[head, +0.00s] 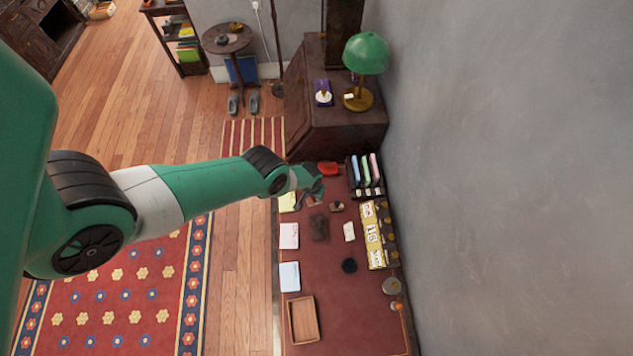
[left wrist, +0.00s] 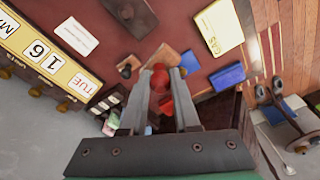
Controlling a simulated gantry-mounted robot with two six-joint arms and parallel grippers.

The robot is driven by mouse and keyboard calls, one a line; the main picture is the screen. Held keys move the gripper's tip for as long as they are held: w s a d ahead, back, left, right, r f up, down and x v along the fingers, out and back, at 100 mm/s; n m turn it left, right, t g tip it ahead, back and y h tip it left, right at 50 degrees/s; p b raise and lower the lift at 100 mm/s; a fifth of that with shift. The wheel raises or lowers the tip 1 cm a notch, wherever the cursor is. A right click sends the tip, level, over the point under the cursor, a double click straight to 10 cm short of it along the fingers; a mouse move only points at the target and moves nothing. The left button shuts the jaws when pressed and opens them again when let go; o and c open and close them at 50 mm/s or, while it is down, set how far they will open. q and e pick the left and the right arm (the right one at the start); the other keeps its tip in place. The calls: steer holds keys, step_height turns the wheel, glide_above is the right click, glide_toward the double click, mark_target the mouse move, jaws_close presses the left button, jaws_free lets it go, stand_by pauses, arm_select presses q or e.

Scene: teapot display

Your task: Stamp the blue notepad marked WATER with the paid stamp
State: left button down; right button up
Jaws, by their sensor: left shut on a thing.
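My left gripper (head: 313,187) is over the far part of the red-brown desk. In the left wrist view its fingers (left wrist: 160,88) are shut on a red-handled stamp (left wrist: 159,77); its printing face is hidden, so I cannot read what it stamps. A light blue notepad (head: 290,276) lies on the desk's left side, well nearer than the gripper, and its lettering is too small to read. It does not show in the left wrist view. My right gripper is not in view.
A yellow notepad marked GAS (left wrist: 220,28) and a pink notepad (head: 289,236) lie on the desk. A wooden tray (head: 302,320) is at the near end. A yellow calendar (head: 374,235) and a folder rack (head: 365,175) stand along the wall. A green lamp (head: 366,55) stands beyond.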

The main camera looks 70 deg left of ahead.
arm_select(q)
steer(key=s+a+f+n+b, duration=0.1)
steer(key=s+a+n+b, duration=0.1)
steer(key=a+b, duration=0.5)
steer(key=s+a+f+n+b, duration=0.2)
steer(key=a+b, duration=0.6)
steer(key=a, duration=0.6)
steer(key=shift+s+n+g+y, duration=0.3)
steer(key=shift+s+n, duration=0.25)
steer(key=shift+n, duration=0.55)
steer(key=shift+f, duration=0.1)
step_height(320, 180, down, 6)
steer(key=b, duration=0.6)
steer(key=shift+f+b, duration=0.45)
steer(key=shift+b, duration=0.2)
step_height(320, 180, up, 7)
steer(key=p, duration=0.7)
